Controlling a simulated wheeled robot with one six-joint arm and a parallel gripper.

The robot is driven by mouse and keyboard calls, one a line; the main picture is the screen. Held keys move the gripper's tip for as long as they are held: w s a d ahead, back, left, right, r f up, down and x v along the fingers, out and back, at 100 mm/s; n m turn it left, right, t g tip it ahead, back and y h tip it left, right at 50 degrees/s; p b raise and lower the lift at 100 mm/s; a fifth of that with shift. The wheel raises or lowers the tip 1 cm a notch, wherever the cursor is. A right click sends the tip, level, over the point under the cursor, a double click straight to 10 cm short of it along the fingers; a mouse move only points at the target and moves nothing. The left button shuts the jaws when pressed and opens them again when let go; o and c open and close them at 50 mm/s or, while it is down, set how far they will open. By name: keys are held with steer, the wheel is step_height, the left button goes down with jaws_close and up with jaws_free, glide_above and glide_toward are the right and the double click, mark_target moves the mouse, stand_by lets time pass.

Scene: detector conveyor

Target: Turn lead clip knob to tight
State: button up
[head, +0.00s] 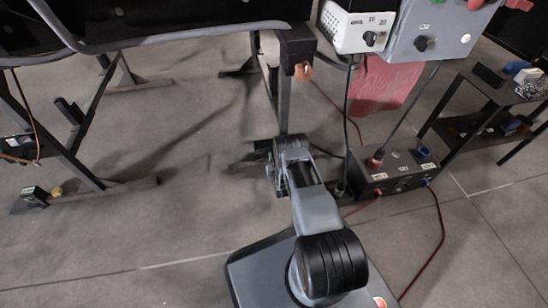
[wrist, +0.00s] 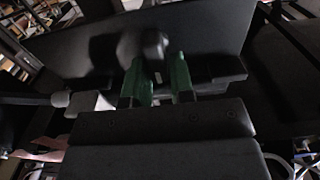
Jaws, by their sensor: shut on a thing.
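In the wrist view my gripper (wrist: 158,82) has two green fingers, a narrow gap apart, in front of a broad dark plate (wrist: 215,40). They are shut on a small dark part with a pale mark, which I take for the lead clip knob (wrist: 158,76). It is mostly hidden and in deep shade, so its setting cannot be read. A rounded grey form (wrist: 150,44) shows just beyond the fingertips.
A black box (head: 390,172) with red and blue plugs and cables stands right of my arm. A white box (head: 350,32) and a grey panel (head: 435,30) hang above. A small shelf (head: 490,110) stands at right. The conveyor frame (head: 60,130) is at left. Floor between is clear.

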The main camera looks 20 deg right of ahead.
steer(key=shift+m, duration=0.3)
jaws_close()
steer(key=m, duration=0.3)
steer(key=shift+s+d+f+m, duration=0.1)
steer(key=shift+d+m, duration=0.25)
steer(key=shift+m, duration=0.05)
steer(key=shift+s+d+f+m, duration=0.15)
steer(key=shift+f+m, duration=0.15)
steer(key=shift+m, duration=1.95)
steer(key=shift+w+d+f+m, duration=0.1)
steer(key=shift+d+f+m, duration=0.15)
steer(key=shift+m, duration=1.95)
steer(key=shift+s+d+f+m, duration=0.1)
steer(key=shift+f+m, duration=0.2)
steer(key=shift+m, duration=2.25)
steer(key=o, duration=0.7)
jaws_free()
steer(key=shift+o, duration=0.2)
